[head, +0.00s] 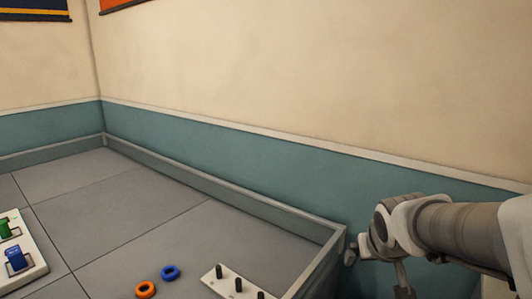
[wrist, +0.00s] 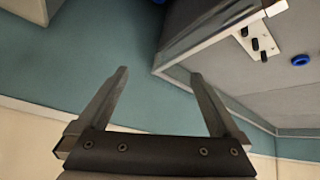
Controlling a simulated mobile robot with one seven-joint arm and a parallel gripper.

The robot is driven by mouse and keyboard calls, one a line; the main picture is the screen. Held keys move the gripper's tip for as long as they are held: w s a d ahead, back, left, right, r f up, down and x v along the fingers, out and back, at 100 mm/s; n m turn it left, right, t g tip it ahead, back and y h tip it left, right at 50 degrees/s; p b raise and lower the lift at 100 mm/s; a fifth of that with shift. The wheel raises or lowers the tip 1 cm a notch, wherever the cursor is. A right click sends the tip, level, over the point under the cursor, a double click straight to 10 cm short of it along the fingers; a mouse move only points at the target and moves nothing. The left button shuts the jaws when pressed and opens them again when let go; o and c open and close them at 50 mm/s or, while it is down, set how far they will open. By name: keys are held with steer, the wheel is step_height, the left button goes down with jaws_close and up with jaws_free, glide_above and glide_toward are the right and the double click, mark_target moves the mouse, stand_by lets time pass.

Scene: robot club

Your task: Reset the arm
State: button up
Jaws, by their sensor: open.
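My arm enters from the right edge of the head view. My gripper's end there is small and partly hidden by the arm, near the table's right corner. In the wrist view, my gripper (wrist: 160,82) has its two fingers spread wide apart with nothing between them. The fingers show against the teal wall band, and the right finger overlaps the table edge in the picture.
A grey rimmed table (head: 120,215) fills the lower left. On it are a white peg board (head: 228,289) with dark pegs, a blue ring (head: 170,272), an orange ring (head: 146,290) and a white block with green and blue parts (head: 32,268). The wall (head: 300,70) stands behind.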

steer(key=s+a+r+y, duration=0.1)
steer(key=s+a, duration=0.2)
steer(key=s, duration=0.5)
steer(key=s+a+r+g, duration=0.1)
steer(key=s+a+r, duration=0.1)
steer(key=s+a, duration=0.2)
steer(key=s, duration=0.3)
steer(key=shift+s+n+y, duration=0.3)
steer(key=shift+s+y, duration=0.1)
steer(key=shift+g, duration=0.3)
step_height(320, 180, up, 15)
steer(key=p, duration=1.5)
steer(key=shift+s, duration=0.15)
steer(key=shift+c, duration=0.3)
